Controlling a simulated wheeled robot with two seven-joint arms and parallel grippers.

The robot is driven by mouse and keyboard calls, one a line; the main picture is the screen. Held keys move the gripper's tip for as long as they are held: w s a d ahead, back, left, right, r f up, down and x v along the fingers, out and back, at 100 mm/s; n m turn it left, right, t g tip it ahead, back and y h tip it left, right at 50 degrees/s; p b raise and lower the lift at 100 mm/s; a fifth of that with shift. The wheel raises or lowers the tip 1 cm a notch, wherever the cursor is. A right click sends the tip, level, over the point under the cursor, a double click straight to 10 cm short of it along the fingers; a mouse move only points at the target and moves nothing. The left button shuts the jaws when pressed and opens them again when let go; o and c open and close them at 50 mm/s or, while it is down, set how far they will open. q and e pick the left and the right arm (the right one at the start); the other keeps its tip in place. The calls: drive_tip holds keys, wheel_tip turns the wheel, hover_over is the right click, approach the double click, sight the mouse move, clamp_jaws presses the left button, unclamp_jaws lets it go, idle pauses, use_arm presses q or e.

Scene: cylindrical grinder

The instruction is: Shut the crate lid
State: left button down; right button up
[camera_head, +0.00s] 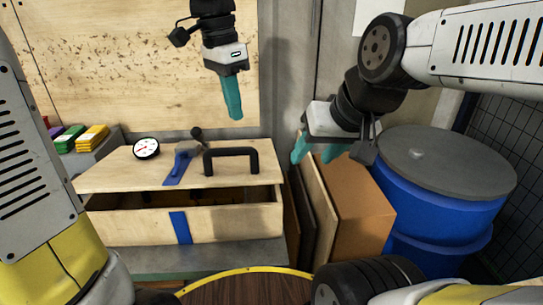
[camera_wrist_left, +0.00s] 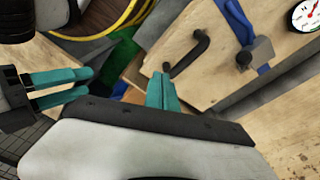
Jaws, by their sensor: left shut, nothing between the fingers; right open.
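The wooden crate (camera_head: 130,227) stands on a grey surface at left centre in the head view. Its lid (camera_head: 112,177) is partly open, with a dark gap along the front. The lid carries a black handle (camera_head: 232,154), which also shows in the left wrist view (camera_wrist_left: 196,52). My left gripper (camera_head: 234,112) has its teal fingers shut and empty, pointing down above the handle, apart from it. My right gripper (camera_head: 318,152) is open and empty, right of the crate. It also shows in the left wrist view (camera_wrist_left: 62,86).
A round gauge (camera_head: 146,148) and a blue latch strap (camera_head: 178,166) sit on the lid. Boards and a brown box (camera_head: 360,205) stand right of the crate, beside a blue drum (camera_head: 440,205). Coloured stacks (camera_head: 90,138) lie at the left. A yellow-rimmed round top (camera_head: 245,290) is in front.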

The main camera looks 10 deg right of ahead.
sight(279, 180)
use_arm(q)
drive_tip(key=w+d+f+m+g+y, duration=0.1)
drive_tip(key=w+d+f+m+g, duration=0.15)
drive_tip(key=d+m, duration=0.55)
drive_tip(key=s+f, duration=0.1)
drive_tip(key=f, duration=0.3)
drive_tip(key=s+d+f+n, duration=0.1)
drive_tip(key=f, duration=0.3)
drive_tip(key=s+f+n, duration=0.1)
drive_tip(key=f, duration=0.4)
drive_tip(key=shift+d, duration=0.3)
